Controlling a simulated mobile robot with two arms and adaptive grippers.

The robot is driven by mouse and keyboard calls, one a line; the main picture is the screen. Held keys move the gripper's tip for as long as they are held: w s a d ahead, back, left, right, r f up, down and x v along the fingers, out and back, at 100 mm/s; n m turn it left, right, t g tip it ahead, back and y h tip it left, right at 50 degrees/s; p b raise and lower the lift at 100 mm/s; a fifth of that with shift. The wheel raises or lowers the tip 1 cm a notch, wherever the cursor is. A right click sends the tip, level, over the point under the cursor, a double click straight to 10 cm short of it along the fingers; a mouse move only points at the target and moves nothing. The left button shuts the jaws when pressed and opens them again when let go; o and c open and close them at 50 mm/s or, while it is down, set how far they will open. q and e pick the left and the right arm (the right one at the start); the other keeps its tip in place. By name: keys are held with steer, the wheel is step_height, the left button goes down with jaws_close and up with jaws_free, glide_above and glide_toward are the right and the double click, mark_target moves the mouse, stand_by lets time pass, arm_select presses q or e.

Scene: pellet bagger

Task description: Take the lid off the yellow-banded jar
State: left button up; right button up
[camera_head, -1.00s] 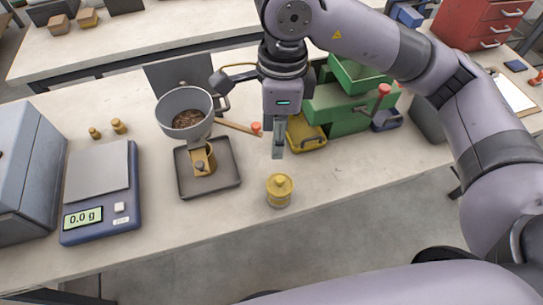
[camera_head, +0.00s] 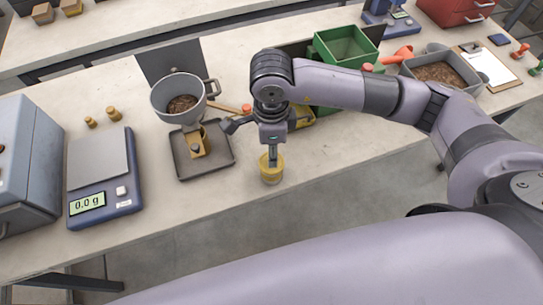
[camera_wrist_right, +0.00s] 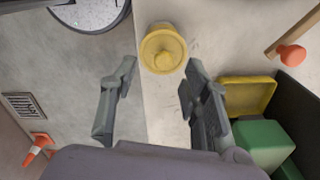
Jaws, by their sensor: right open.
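The yellow-banded jar (camera_head: 270,177) stands upright near the front edge of the bench. Its yellow lid (camera_wrist_right: 163,50) with a round knob is on it in the right wrist view. My right gripper (camera_head: 272,160) points down at the jar in the head view, and its fingers cover part of the lid there. In the right wrist view the right gripper (camera_wrist_right: 160,78) is open and empty, with the lid beyond and roughly between the fingertips. I cannot tell whether a finger touches the lid. My left gripper is not in view.
Left of the jar are a grey tray (camera_head: 222,166), a hopper with pellets (camera_head: 158,112) and a scale (camera_head: 108,205) reading 0.0 g. Behind the gripper are a yellow bin (camera_wrist_right: 245,92) and green boxes (camera_head: 345,48). The bench front between scale and jar is clear.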

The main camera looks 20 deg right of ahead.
steer(key=f, duration=0.1)
steer(key=f+p, duration=0.1)
steer(key=f, duration=0.1)
steer(key=shift+w+d+f, duration=0.15)
steer(key=shift+w+f, duration=0.05)
steer(key=shift+f, duration=0.25)
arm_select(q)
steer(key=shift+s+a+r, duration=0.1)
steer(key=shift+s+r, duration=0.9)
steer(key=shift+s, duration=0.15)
arm_select(e)
steer(key=shift+c, duration=0.5)
steer(key=c, duration=0.4)
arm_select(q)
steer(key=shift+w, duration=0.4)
arm_select(e)
steer(key=c, duration=0.5)
steer(key=shift+o, duration=0.2)
steer(key=shift+r, duration=0.1)
